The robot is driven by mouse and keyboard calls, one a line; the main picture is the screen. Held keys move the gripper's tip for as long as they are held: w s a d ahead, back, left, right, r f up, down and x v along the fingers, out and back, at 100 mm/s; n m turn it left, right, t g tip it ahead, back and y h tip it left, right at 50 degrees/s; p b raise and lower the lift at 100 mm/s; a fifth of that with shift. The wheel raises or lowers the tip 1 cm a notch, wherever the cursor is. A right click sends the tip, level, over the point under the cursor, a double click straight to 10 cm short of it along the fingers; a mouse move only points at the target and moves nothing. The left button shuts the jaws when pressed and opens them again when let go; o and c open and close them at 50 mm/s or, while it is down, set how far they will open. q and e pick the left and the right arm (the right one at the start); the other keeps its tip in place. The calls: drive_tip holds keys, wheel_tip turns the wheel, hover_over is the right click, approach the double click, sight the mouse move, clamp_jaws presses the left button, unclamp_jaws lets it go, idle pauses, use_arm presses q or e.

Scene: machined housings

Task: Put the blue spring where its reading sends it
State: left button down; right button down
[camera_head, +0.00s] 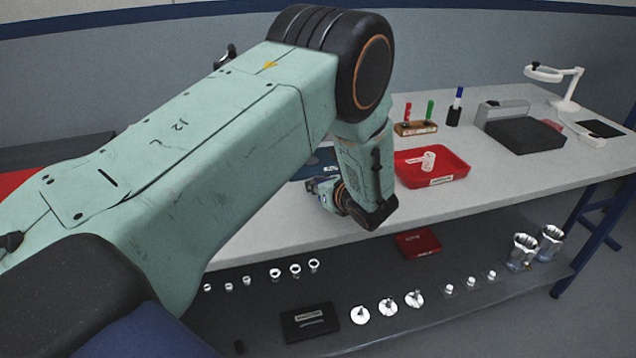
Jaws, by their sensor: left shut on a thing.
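My left gripper (318,187) is low over the front part of the bench, at the end of my green arm. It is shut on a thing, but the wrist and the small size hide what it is. I cannot make out the blue spring for certain. A red tray (455,163) with a label on its front stands on the bench to the right of the gripper. A pale, cylinder-like part (428,160) is in it. A dark blue mat (300,174) lies partly hidden behind my left arm. My right gripper is not in view.
A marker stand (416,129), a pen cup (453,117), a black case (524,136) and a white magnifier lamp (566,103) stand along the back. The lower shelf holds a red box (418,243), a black labelled box (310,322) and several metal parts.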

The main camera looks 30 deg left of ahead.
use_arm(q)
drive_tip(key=c, duration=1.6)
unclamp_jaws()
drive_tip(key=shift+c, duration=0.2)
drive_tip(key=o, duration=0.5)
drive_tip(key=shift+w+a+f, duration=0.1)
drive_tip(key=shift+f, duration=0.05)
drive_tip(key=shift+r+p, duration=0.3)
drive_tip(key=p+v, duration=0.5)
drive_tip(key=v, duration=0.5)
drive_tip(key=shift+r, duration=0.25)
drive_tip(key=shift+s+d+r+p, duration=0.1)
drive_tip(key=shift+s+d+p, duration=0.15)
drive_tip(key=shift+d+p, duration=0.35)
drive_tip(key=shift+s+d, duration=0.2)
drive_tip(key=shift+d, duration=0.1)
